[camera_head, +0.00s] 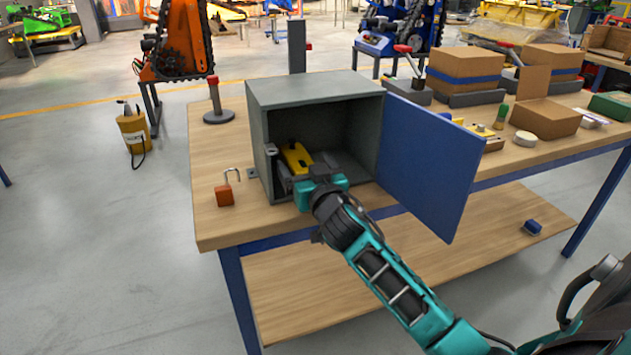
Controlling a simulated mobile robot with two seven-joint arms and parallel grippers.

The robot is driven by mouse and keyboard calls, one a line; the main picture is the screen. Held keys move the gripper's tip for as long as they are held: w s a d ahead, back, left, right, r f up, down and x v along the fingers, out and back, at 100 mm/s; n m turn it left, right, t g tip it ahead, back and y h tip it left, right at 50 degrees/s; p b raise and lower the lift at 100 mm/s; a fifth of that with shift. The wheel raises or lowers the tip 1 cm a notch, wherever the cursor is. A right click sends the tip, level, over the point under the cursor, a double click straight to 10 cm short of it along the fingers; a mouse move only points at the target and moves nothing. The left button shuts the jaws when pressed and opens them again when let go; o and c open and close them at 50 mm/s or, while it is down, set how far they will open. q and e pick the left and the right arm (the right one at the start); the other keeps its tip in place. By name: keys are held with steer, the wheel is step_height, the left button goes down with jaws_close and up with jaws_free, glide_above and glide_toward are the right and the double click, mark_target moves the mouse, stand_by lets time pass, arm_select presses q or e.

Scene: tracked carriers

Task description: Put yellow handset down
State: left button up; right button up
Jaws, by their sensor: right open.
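The yellow handset (296,157) lies inside the grey cabinet (313,91), near the left part of its opening. My right gripper (303,172) reaches in through the opening, with its open fingers at the handset. The arm and wrist hide the handset's lower part, so I cannot tell whether the fingers touch it. The handset appears to be at the cabinet floor, but its underside is hidden. The cabinet's blue door (428,160) stands wide open to the right. My left gripper is not in view.
An open orange padlock (225,193) lies on the wooden workbench (222,155) left of the cabinet. A red-topped post (216,103) stands behind it. Cardboard boxes (466,70) and small items fill the bench's right side. A small blue object (532,227) lies on the lower shelf.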

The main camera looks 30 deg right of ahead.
steer(key=p+v, duration=0.1)
steer(key=v, duration=1)
steer(key=s+a+f+n+g+y, duration=0.2)
steer(key=s+a+f+g+y, duration=0.1)
steer(key=s+a+f, duration=0.3)
steer(key=s+a+f+n+g+y, duration=0.3)
steer(key=s+a+f, duration=0.4)
steer(key=a+f, duration=0.3)
step_height(320, 180, down, 3)
steer(key=shift+f+g+y, duration=0.15)
steer(key=shift+g+y, duration=0.25)
steer(key=shift+y, duration=0.1)
steer(key=shift+s+a, duration=0.1)
steer(key=shift+s, duration=0.05)
